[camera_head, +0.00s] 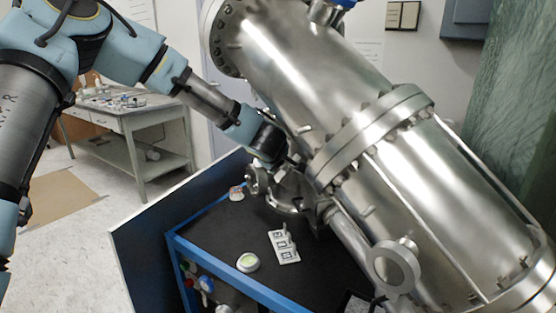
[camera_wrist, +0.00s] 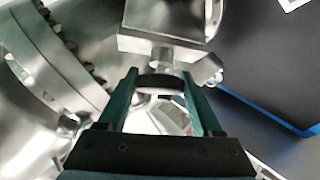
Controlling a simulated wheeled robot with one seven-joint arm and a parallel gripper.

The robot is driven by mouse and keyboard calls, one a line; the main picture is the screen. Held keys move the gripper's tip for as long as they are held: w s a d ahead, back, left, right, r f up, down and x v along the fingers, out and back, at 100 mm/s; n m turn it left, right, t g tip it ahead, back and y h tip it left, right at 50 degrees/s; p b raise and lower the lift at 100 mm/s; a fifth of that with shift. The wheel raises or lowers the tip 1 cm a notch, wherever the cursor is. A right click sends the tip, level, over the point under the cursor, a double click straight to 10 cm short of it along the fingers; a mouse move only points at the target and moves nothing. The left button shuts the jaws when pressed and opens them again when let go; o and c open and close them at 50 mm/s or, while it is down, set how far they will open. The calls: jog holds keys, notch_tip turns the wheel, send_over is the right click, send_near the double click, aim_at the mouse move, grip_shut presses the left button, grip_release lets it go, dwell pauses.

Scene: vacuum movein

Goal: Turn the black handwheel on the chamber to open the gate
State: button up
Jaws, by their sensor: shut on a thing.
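The metal chamber (camera_head: 400,190) is a large shiny cylinder, tilted, with bolted flanges. My gripper (camera_head: 290,158) reaches in at its left side, just above the cart top. In the wrist view my gripper (camera_wrist: 159,76) has its two green fingers on either side of the black handwheel (camera_wrist: 160,83) and is shut on it. The handwheel sits on a short metal stem below a square metal block (camera_wrist: 165,40). In the head view the handwheel is hidden by my gripper or too small to make out.
A blue-framed cart with a black top (camera_head: 215,240) stands under the chamber. On it are a white block with pegs (camera_head: 284,247) and a small round white-and-green item (camera_head: 247,262). A grey side table (camera_head: 140,120) stands at the back left, with open floor before it.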

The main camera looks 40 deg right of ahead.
jog(key=o, duration=1.4)
jog(key=shift+b+v, duration=0.8)
jog(key=shift+v, duration=2.9)
jog(key=shift+c, duration=0.2)
